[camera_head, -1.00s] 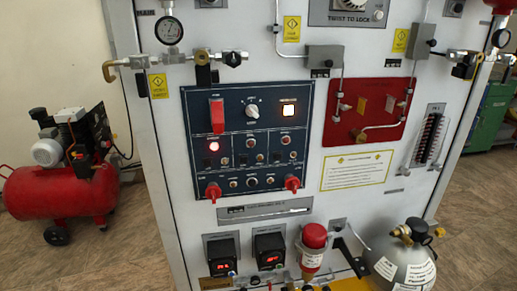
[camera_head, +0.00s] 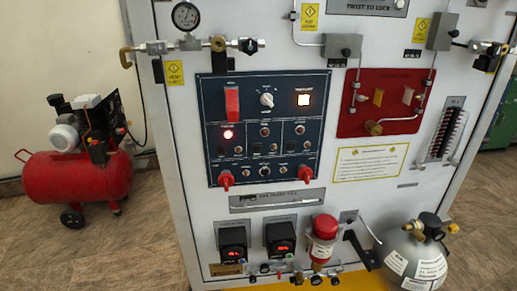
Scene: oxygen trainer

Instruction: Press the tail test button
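A dark blue control panel (camera_head: 262,158) is fixed upright on the light grey trainer wall. Its top row has a red guarded switch (camera_head: 232,103), a white rotary knob (camera_head: 267,99) and a lit square button (camera_head: 304,100). Below are three sections with small round buttons; the left one has a glowing red lamp (camera_head: 228,134). Two red handles (camera_head: 226,180) sit along the bottom edge. The labels are too small to read, so I cannot tell which button is the tail test button. Neither of my grippers is in view.
Below the panel are two digital displays (camera_head: 232,240), a red-topped canister (camera_head: 324,239) and a grey gas cylinder (camera_head: 412,264). A red plate (camera_head: 384,104) with piping is at right. A red compressor (camera_head: 76,180) stands on the floor at left. Space before the panel looks clear.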

